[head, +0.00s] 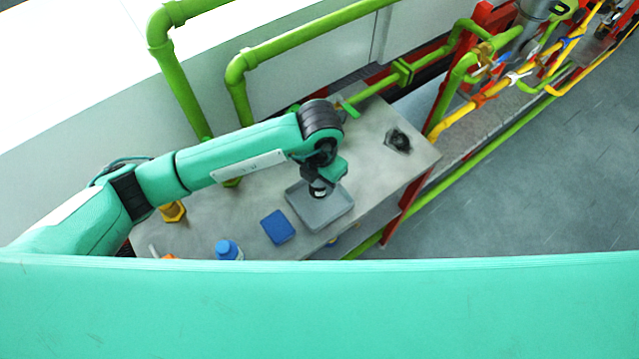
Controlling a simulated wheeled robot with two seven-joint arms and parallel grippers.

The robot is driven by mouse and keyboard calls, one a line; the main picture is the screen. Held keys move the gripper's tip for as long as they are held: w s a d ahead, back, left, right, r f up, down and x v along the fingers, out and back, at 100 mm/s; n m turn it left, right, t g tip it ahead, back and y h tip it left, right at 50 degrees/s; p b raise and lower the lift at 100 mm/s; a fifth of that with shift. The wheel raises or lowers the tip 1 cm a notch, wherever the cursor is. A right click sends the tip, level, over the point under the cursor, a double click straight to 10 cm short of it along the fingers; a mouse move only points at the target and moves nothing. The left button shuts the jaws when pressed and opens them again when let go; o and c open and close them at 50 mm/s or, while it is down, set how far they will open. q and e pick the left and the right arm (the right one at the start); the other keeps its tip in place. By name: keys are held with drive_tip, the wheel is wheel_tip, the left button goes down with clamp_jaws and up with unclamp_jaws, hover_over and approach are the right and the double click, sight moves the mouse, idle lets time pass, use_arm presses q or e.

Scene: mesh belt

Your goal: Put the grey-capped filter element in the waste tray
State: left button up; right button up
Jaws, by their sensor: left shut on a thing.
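My left gripper (319,190) is over the grey waste tray (338,219), near its back edge, with its fingers pointing down. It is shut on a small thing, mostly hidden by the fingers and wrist. I take it for the grey-capped filter element, but its cap cannot be made out. I cannot tell whether it touches the tray floor. The visible part of the tray looks empty. My right gripper is not in view.
A blue block-like thing (278,227) lies left of the tray. A blue-capped container (228,250) and an orange thing (169,256) stand nearer. A dark fitting (398,141) is at the right on the bench (368,160). Green pipes (238,82) run behind.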

sight(319, 190)
use_arm(q)
wheel_tip(319, 190, down, 4)
drive_tip(key=shift+r+p, duration=0.1)
drive_tip(key=shift+p, duration=0.5)
drive_tip(key=shift+f, duration=0.7)
drive_tip(key=o, duration=0.6)
drive_tip(key=shift+f, duration=0.1)
drive_tip(key=o, duration=0.4)
drive_tip(key=shift+o, duration=0.2)
